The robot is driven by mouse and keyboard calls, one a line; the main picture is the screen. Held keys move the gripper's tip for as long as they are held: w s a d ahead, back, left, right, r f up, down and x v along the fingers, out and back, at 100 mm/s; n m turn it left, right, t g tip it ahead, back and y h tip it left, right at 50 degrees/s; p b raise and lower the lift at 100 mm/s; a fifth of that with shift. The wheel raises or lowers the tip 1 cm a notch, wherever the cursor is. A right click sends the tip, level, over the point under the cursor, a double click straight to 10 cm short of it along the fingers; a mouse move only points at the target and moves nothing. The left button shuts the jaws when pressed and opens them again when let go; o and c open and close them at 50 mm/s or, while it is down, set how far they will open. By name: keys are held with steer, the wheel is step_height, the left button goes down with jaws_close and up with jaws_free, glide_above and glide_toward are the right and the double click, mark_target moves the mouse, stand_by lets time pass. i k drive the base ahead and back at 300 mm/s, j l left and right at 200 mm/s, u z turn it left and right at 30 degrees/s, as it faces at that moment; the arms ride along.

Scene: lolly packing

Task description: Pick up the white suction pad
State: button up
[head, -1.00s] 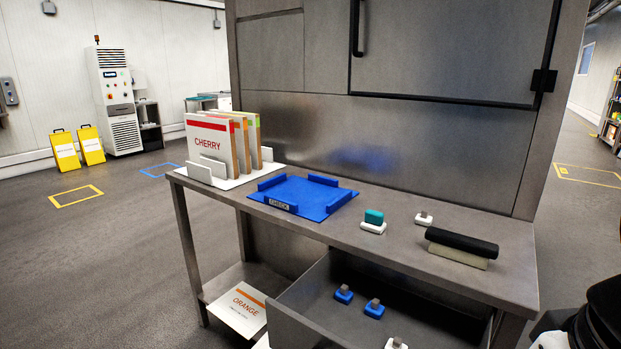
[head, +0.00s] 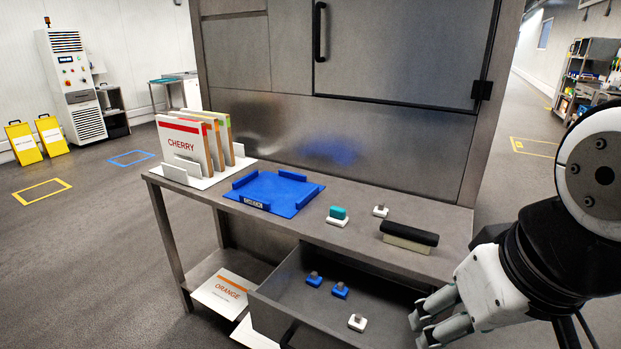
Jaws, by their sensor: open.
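A small white pad (head: 357,322) with a grey stem lies in the open drawer, near its front. A similar white pad (head: 380,211) with a grey stem stands on the tabletop, behind the black-topped block. My gripper (head: 418,330) is at the lower right, with its pale fingers pointing left toward the drawer. It is open and looks empty. The drawer's white pad lies to the left of the fingertips, apart from them in the picture. The depth between them is hard to judge.
Two blue pads (head: 327,287) share the drawer (head: 385,300). On the table stand a teal-topped white block (head: 338,216), a black-topped block (head: 409,236), a blue CHECK tray (head: 272,192) and a rack of cards (head: 195,145). An ORANGE card (head: 226,291) lies on the lower shelf.

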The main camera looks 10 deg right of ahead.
mark_target(379, 211)
steer(key=i+j+z, duration=0.3)
steer(key=i, duration=0.3)
steer(key=i+j+z, duration=0.3)
steer(key=i+j, duration=0.15)
steer(key=i, duration=0.1)
